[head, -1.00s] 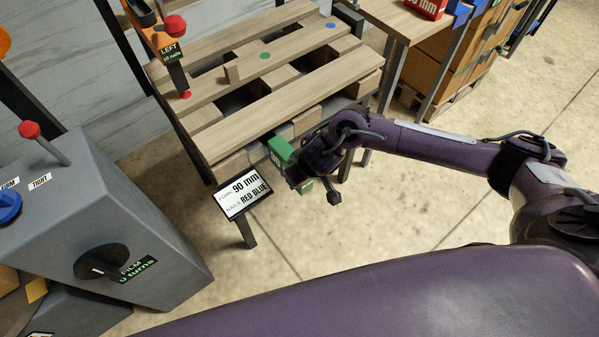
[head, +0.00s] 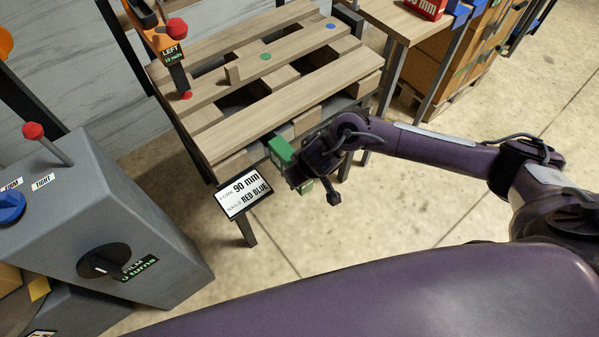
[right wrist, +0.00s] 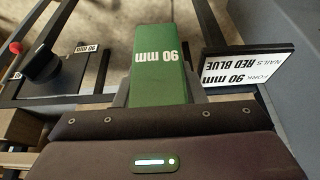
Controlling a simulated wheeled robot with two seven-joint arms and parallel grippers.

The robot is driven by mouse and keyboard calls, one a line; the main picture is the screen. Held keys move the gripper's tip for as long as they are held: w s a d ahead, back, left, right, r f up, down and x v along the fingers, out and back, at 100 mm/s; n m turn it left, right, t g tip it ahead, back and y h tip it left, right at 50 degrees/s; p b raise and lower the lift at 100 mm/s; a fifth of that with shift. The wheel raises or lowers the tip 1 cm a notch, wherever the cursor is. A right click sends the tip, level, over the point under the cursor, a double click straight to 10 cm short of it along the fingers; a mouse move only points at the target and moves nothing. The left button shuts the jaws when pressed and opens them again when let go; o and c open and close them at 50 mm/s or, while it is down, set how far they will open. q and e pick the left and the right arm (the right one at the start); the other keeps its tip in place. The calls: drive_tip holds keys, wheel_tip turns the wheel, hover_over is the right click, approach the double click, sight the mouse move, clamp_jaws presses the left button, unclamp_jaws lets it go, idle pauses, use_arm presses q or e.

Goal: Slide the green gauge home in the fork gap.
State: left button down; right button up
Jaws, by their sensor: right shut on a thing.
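The green gauge (head: 281,152) is a block held in my right gripper (head: 296,172) at the front edge of the slatted wooden pallet (head: 262,97). In the right wrist view the gauge (right wrist: 158,70) is marked "90 mm" and sticks out ahead of the gripper (right wrist: 160,103), which is shut on it. In the head view, part of the gauge shows on each side of the gripper. The fork gap is under the pallet's front boards, and I cannot tell how far the gauge reaches into it. My left gripper is not in view.
A sign (head: 243,195) reading "FORK 90 mm, NAILS RED BLUE" stands on a post left of the gripper. A grey machine (head: 115,205) with knobs and a red-topped lever stands at left. A wooden table (head: 400,18) is behind at right. The floor right of the pallet is open.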

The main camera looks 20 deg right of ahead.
sight(285, 150)
drive_tip(key=shift+p, duration=0.4)
drive_tip(key=shift+w+a+p, duration=0.1)
drive_tip(key=shift+w+a, duration=0.2)
drive_tip(key=shift+w, duration=0.5)
drive_tip(key=shift+w+a+p, duration=0.15)
drive_tip(key=shift+w+a, duration=0.1)
drive_tip(key=shift+w, duration=0.55)
drive_tip(key=shift+w+a+p, duration=0.1)
drive_tip(key=shift+w+a, duration=0.2)
drive_tip(key=shift+w, duration=0.5)
drive_tip(key=shift+w+a, duration=0.25)
drive_tip(key=shift+w, duration=0.35)
drive_tip(key=shift+w+a, duration=0.2)
drive_tip(key=shift+w, duration=0.4)
idle(0.3)
drive_tip(key=o, duration=1.3)
drive_tip(key=shift+s, duration=0.1)
drive_tip(key=p+v, duration=0.2)
drive_tip(key=v, duration=0.5)
drive_tip(key=shift+r, duration=0.4)
